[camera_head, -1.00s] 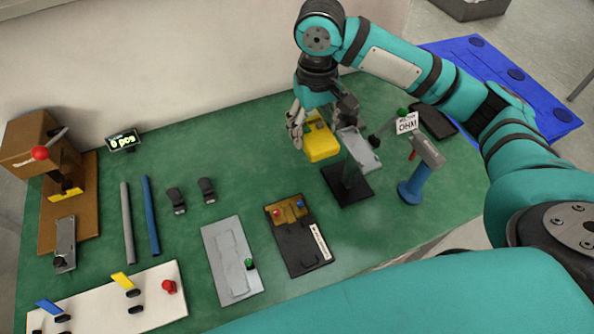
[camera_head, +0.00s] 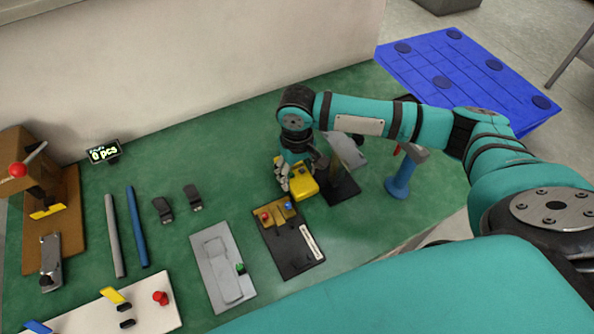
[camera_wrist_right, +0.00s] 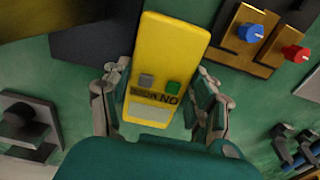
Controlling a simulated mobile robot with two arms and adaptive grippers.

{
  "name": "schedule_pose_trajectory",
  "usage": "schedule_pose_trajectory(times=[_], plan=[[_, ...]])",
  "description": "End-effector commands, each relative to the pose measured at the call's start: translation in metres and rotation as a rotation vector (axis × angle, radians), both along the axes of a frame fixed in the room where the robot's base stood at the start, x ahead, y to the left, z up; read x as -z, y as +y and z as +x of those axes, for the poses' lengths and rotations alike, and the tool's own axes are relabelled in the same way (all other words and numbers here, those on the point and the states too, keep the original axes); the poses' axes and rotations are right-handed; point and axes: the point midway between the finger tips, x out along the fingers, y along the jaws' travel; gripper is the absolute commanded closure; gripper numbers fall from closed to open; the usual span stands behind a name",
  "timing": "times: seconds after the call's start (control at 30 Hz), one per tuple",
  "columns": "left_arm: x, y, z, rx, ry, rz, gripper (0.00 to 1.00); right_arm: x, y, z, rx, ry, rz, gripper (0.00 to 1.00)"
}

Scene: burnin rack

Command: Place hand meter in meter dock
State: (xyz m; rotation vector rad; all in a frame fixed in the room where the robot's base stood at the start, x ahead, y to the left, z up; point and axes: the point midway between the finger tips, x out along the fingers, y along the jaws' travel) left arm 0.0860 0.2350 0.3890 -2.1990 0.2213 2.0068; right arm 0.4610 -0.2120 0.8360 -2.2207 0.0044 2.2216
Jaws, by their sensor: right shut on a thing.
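The hand meter, a yellow box, shows at my right gripper (camera_head: 292,178) in the head view. My right gripper is shut on the hand meter (camera_head: 304,187), holding it just behind the black fixture with the knobs. In the right wrist view the hand meter (camera_wrist_right: 172,50) lies between the fingers, with a grey and a green button and a pale panel facing the camera. A tilted grey plate on a dark stand (camera_head: 348,150), which looks like the meter dock, is just right of the gripper, partly hidden by my arm. My left gripper is not in view.
A black fixture (camera_head: 297,250) with brass and red and blue knobs is in front of the meter. A grey plate (camera_head: 212,262) lies left of it. A blue-handled tool stand (camera_head: 398,182) is to the right. Green table (camera_head: 235,145) is free behind and left of the gripper.

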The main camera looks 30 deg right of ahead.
Motion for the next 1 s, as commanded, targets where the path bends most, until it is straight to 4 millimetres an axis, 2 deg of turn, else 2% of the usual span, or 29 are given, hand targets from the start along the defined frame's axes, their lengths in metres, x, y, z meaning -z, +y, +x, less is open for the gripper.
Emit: schedule_pose_trajectory(times=[0.4,0.43,0.6,0.87,1.0], plan=[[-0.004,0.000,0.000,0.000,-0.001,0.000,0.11,0.005,0.000,0.000,0.000,0.000,0.000,0.79],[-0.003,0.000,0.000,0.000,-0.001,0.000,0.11,0.006,0.000,0.000,-0.001,0.001,-0.001,0.36],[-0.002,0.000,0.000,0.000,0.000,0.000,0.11,0.006,0.000,-0.001,0.000,0.002,-0.002,0.17],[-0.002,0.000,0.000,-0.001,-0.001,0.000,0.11,0.005,0.000,0.000,0.000,0.001,-0.002,0.17],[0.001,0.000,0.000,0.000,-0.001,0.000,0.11,-0.004,0.000,0.001,0.000,-0.002,0.000,0.17]])
